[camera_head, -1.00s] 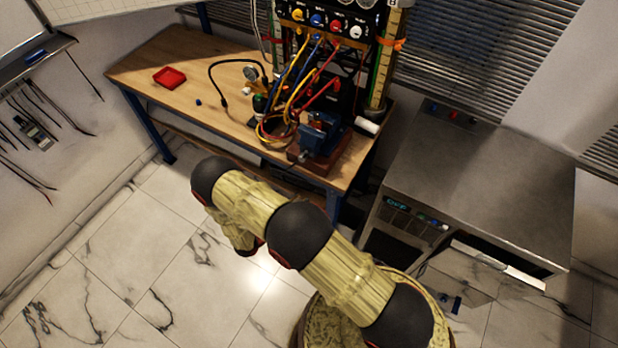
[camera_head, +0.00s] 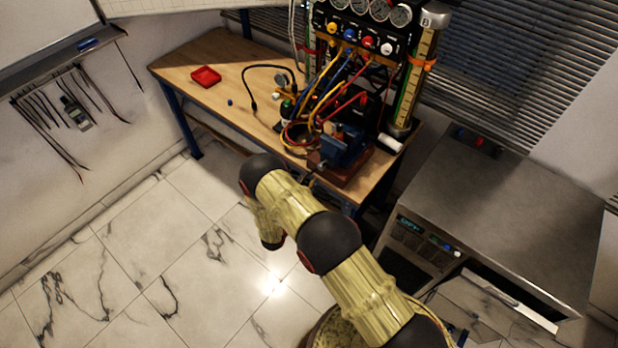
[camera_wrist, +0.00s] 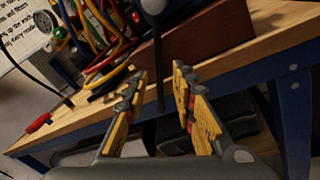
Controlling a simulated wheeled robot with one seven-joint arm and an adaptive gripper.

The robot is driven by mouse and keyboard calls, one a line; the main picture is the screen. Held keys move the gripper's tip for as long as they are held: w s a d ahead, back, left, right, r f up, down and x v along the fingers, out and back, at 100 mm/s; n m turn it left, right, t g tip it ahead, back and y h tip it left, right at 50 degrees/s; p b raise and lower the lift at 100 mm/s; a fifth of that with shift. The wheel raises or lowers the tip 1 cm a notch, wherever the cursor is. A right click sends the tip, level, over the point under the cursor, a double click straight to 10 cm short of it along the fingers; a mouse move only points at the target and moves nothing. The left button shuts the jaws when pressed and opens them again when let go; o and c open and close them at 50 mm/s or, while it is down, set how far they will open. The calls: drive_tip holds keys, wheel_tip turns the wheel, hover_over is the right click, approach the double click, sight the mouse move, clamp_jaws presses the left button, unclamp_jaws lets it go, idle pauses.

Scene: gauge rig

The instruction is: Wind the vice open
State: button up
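The blue vice (camera_head: 342,148) stands on a reddish-brown block (camera_head: 350,174) at the bench's front right corner. The block's side (camera_wrist: 200,35) fills the upper right of the wrist view. A dark handle bar (camera_wrist: 157,55) hangs nearly upright in front of it, from a rounded hub at the top edge. The vice's jaws are not clear in either view. My gripper is not clearly seen in the head view.
Coloured hoses (camera_head: 318,100) and a small gauge (camera_head: 281,82) lie left of the vice. A gauge panel (camera_head: 365,35) stands behind. A red tray (camera_head: 206,76) is at the bench's far left. A steel cabinet (camera_head: 510,200) stands right. The floor in front is clear.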

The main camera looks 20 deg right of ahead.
drive_tip(key=shift+x, duration=1.05)
drive_tip(key=shift+c, duration=1.2)
drive_tip(key=c, duration=0.4)
clamp_jaws()
